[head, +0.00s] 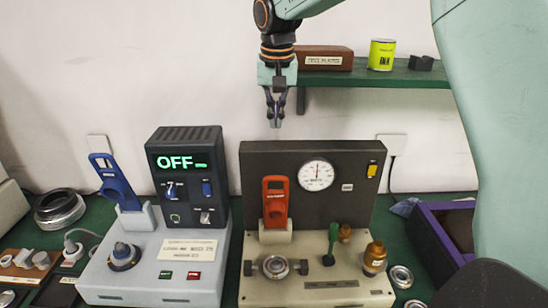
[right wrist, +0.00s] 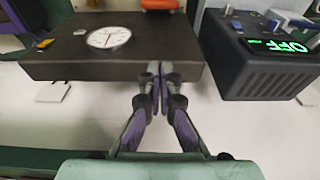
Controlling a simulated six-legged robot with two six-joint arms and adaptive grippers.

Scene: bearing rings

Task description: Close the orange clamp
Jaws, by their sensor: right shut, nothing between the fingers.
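The orange clamp (head: 275,200) stands upright on a pale mount in front of the dark gauge panel, on the beige fixture (head: 330,269). In the right wrist view only a bit of the orange clamp (right wrist: 160,4) shows at the top edge. My right gripper (head: 275,123) is shut and empty, pointing down, above the panel's top edge and apart from the clamp. Its fingertips (right wrist: 160,68) are together in the right wrist view. My left gripper is not in view.
The dark panel (head: 350,160) with a round gauge (head: 317,175) stands behind the clamp. At left is a grey unit with a display box (head: 187,145) reading OFF and a blue lever (head: 115,182). A green shelf (head: 385,76) is on the wall behind; a purple-edged bin (head: 431,222) stands at right.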

